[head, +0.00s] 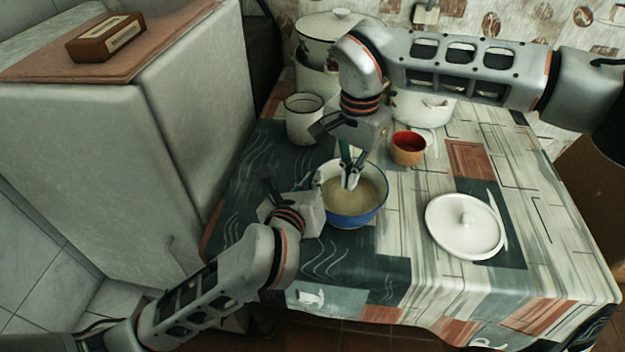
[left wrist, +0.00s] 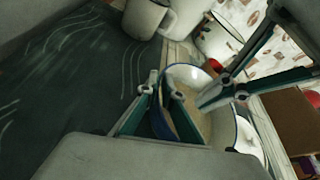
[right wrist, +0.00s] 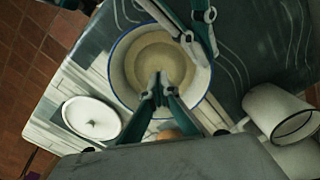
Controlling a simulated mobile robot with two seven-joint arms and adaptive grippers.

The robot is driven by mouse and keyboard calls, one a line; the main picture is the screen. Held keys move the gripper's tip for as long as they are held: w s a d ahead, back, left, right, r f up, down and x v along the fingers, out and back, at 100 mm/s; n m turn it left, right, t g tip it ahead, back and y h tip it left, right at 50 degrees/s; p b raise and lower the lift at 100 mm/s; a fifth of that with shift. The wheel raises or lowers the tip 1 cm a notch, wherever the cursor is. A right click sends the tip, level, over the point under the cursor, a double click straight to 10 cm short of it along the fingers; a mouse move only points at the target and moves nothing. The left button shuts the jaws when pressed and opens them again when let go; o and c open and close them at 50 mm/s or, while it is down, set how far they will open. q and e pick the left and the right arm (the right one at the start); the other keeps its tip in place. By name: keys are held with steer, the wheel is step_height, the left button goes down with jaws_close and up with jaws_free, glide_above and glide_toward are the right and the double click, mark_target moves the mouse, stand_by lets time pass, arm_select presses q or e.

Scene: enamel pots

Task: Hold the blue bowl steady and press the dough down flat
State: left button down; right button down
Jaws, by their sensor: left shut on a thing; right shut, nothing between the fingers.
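The blue bowl (head: 352,208) stands on the table, with pale beige dough (head: 345,190) inside. In the head view my left gripper (head: 318,184) is at the bowl's left rim. The left wrist view shows its fingers (left wrist: 160,95) shut on the rim of the bowl (left wrist: 197,72), one finger inside and one outside. My right gripper (head: 350,182) points down into the bowl, shut and empty. In the right wrist view its fingertips (right wrist: 158,84) are together over the dough (right wrist: 160,62); whether they touch it I cannot tell.
An orange cup (head: 408,148) stands right of the bowl. A white lid (head: 465,226) lies at the right front. A white mug (head: 304,118) and white pots (head: 325,38) stand behind. A grey cabinet (head: 190,110) borders the table's left side.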

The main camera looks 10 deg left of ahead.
arm_select(q)
steer(key=shift+f, duration=0.25)
arm_select(e)
step_height(320, 180, up, 5)
stand_by(0.4)
arm_select(q)
steer(key=c, duration=2.2)
jaws_free()
steer(key=shift+o, duration=0.2)
steer(key=shift+r, duration=0.1)
steer(key=v, duration=1.2)
steer(key=shift+s, duration=0.1)
